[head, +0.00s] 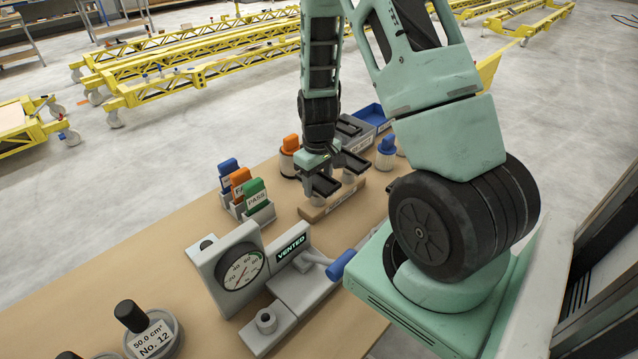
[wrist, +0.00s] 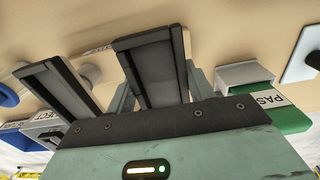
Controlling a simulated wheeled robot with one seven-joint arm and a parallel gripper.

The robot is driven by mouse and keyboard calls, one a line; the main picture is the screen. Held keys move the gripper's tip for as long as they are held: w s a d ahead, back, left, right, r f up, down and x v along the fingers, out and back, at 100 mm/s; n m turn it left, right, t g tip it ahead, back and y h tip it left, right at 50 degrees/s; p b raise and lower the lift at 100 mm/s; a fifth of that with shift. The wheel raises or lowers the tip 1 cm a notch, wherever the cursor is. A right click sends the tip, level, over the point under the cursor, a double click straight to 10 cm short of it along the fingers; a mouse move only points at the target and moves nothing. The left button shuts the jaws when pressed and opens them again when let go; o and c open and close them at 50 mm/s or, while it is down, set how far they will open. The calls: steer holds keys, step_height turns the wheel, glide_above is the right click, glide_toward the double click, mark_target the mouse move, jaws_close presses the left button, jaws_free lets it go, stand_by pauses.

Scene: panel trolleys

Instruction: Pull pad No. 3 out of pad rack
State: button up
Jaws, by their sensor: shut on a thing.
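The pad rack (head: 313,214) is a low wooden block on the bench, with light grey round pads (head: 349,179) along it. My gripper (head: 338,174) is over the rack, pointing down, with its dark fingers among the pads. It is shut on a pad, but the fingers hide most of that pad, and I cannot read its number. In the wrist view the two dark fingers of my gripper (wrist: 95,58) stand over the bench, and a grey round shape shows partly behind them. I cannot tell whether the held pad still touches the rack.
A holder with blue, orange and green PASS tags (head: 254,194) stands left of the rack. A gauge (head: 243,269) and a VENTED fixture (head: 300,285) are nearer. An orange-topped pot (head: 290,155), a grey tray and a blue bin (head: 372,116) lie behind. Bare bench lies left.

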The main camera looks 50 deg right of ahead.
mark_target(318, 178)
steer(key=shift+r+p, duration=0.5)
steer(key=shift+r, duration=0.2)
steer(key=shift+r, duration=0.2)
steer(key=shift+r+p, duration=3)
steer(key=shift+r, duration=0.65)
steer(key=shift+f, duration=0.1)
